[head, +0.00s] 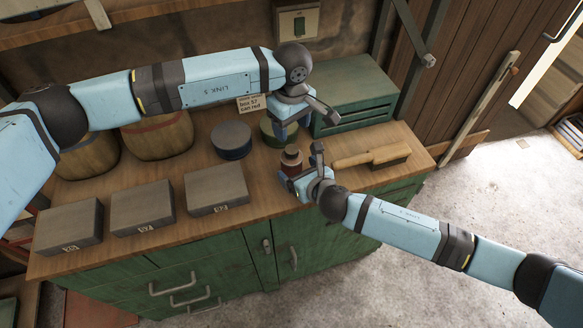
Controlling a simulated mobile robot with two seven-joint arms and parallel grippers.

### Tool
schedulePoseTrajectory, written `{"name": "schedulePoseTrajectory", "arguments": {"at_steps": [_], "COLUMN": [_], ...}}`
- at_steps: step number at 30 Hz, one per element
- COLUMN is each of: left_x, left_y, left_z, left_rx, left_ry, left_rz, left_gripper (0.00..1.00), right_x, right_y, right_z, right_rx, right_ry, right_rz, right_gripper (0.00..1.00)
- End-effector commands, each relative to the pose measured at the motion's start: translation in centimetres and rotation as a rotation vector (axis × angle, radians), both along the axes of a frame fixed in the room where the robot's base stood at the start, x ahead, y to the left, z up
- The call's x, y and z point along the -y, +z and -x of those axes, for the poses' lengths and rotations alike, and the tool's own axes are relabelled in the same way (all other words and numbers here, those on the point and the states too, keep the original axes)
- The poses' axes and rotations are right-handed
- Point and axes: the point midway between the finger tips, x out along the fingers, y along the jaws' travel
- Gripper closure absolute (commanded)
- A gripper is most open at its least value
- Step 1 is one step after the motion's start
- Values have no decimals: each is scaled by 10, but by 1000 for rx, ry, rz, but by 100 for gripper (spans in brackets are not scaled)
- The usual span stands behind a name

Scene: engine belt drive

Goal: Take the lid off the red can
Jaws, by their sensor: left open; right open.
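The red can (289,170) stands near the front edge of the bench, right of centre, with a brownish lid (291,154) on top. My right gripper (303,168) is open at the can's right side, its fingers close to it; I cannot tell whether they touch it. My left gripper (302,118) is open and empty, above and behind the red can. It partly hides a green can (268,136) at the back.
Grey boxes (216,186) with number tags line the front. A wooden brush (372,157) lies right. A green metal case (352,92) and a note (250,104) reading "box 57 can red" are behind.

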Motion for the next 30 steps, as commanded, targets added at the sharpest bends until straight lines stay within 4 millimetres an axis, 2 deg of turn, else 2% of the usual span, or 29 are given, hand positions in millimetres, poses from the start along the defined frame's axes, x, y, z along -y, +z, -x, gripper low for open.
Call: {"name": "schedulePoseTrajectory", "arguments": {"at_steps": [3, 7, 18, 19, 30], "left_x": [0, 0, 0, 0, 0], "left_y": [0, 0, 0, 0, 0], "left_z": [0, 0, 0, 0, 0], "left_rx": [-1, -1, 0, 0, -1], "left_ry": [0, 0, 0, 0, 0], "left_rz": [1, 1, 1, 1, 1], "left_gripper": [41, 41, 41, 41, 41], "right_x": [-9, -15, -17, -17, -17], "right_y": [-6, -11, -14, -14, -13], "right_z": [-15, -24, -28, -28, -28], "right_rx": [0, 0, -1, -1, -1], "right_ry": [0, 1, 1, 1, 1], "right_rz": [-1, -2, -1, -1, -1], "right_gripper": [10, 10, 10, 12, 97]}}
